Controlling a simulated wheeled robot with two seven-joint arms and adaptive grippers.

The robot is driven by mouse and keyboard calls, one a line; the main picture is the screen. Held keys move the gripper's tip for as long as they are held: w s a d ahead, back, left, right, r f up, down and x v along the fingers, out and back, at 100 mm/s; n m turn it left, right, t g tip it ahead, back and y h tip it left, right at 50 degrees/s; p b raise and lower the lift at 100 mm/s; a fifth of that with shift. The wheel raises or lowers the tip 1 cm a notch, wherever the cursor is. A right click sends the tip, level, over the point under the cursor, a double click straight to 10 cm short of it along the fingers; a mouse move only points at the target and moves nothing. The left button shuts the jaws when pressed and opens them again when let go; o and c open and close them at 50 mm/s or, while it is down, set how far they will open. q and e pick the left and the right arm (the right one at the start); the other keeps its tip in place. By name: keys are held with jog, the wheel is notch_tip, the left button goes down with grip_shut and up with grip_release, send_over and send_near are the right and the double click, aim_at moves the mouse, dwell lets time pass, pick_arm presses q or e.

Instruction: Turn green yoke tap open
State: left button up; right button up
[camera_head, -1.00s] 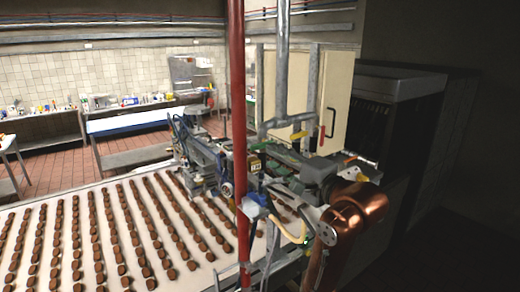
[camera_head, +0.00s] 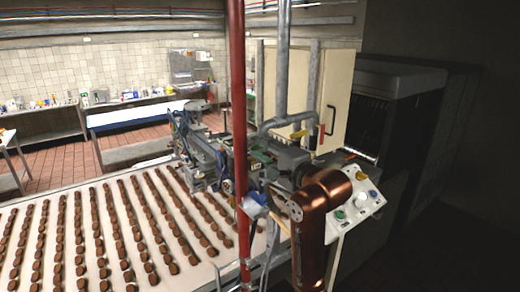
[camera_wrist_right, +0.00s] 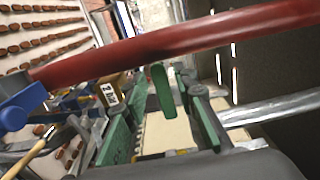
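A flat green handle (camera_wrist_right: 162,90), which looks like the green yoke tap, stands upright in the right wrist view. My right gripper (camera_wrist_right: 163,108) has its two green-sided fingers spread apart, one on each side of this handle, with gaps showing beside it. I cannot tell how far the handle is in depth from the fingertips. In the head view, my copper right arm reaches to the machine, and the right gripper (camera_head: 263,163) is partly lost among the machine parts. The green handle cannot be made out clearly there. My left gripper is not in view.
A red vertical pipe (camera_head: 239,130) stands just left of the right gripper and crosses the wrist view (camera_wrist_right: 175,38). Grey pipes (camera_head: 283,70), a yellow handle (camera_head: 299,134) and a red handle (camera_head: 321,134) are close behind. A white control panel (camera_head: 357,207) is to the right. Chocolates lie on the conveyor.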

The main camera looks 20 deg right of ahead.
grip_shut()
jog(key=shift+f+n, duration=0.15)
jog(key=shift+n, duration=0.15)
jog(key=w+d+f+n+p, duration=0.1)
jog(key=d+f+n, duration=0.3)
jog(key=n, duration=1.3)
jog(key=shift+w+d+f+p, duration=0.3)
jog(key=shift+w+d+p, duration=0.05)
jog(key=shift+n, duration=0.3)
jog(key=shift+o, duration=0.9)
grip_release()
